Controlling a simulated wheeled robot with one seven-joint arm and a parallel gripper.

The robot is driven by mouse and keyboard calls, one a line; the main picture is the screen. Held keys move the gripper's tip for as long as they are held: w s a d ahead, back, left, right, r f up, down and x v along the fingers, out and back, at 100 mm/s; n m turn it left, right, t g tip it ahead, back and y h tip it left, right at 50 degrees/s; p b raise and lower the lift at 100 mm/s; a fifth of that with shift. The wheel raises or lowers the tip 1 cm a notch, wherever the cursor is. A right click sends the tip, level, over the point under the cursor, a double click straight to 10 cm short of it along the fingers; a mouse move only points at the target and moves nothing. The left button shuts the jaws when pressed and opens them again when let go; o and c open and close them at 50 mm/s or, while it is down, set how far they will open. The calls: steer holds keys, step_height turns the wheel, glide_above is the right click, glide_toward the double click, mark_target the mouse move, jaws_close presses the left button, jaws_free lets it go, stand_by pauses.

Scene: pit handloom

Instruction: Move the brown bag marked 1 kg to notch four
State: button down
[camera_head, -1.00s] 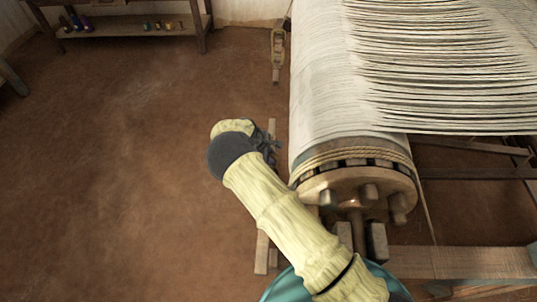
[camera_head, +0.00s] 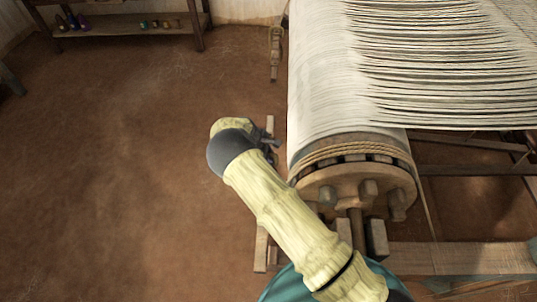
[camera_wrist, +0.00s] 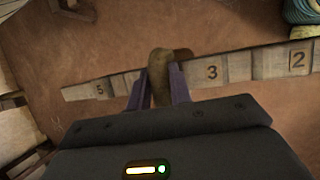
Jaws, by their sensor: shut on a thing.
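My gripper (camera_wrist: 161,84) is shut on an olive-brown thing (camera_wrist: 158,66), likely the brown bag's top. No 1 kg mark shows, and the rest of it is hidden. It sits over the numbered wooden bar (camera_wrist: 238,68), between the 5 and the 3. The tags 5 (camera_wrist: 99,89), 3 (camera_wrist: 212,72) and 2 (camera_wrist: 297,60) are readable; the stretch where four would be is covered by my fingers. I cannot tell whether the thing touches the bar. In the head view my gripper (camera_head: 268,143) is partly hidden by my wrist, beside the bar (camera_head: 261,248).
The large warp beam (camera_head: 355,185) with pegs and rope stands just right of my arm, with white warp threads (camera_head: 440,70) above. A wooden hanging piece (camera_head: 275,52) is farther back. A shelf (camera_head: 125,28) with spools stands at the back left. The earthen floor at left is clear.

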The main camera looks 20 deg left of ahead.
steer(key=c, duration=1.2)
jaws_free()
steer(key=shift+f, duration=0.1)
steer(key=shift+c, duration=0.2)
steer(key=shift+o, duration=0.3)
steer(key=v, duration=1.7)
steer(key=shift+b, duration=0.35)
steer(key=shift+a, duration=0.1)
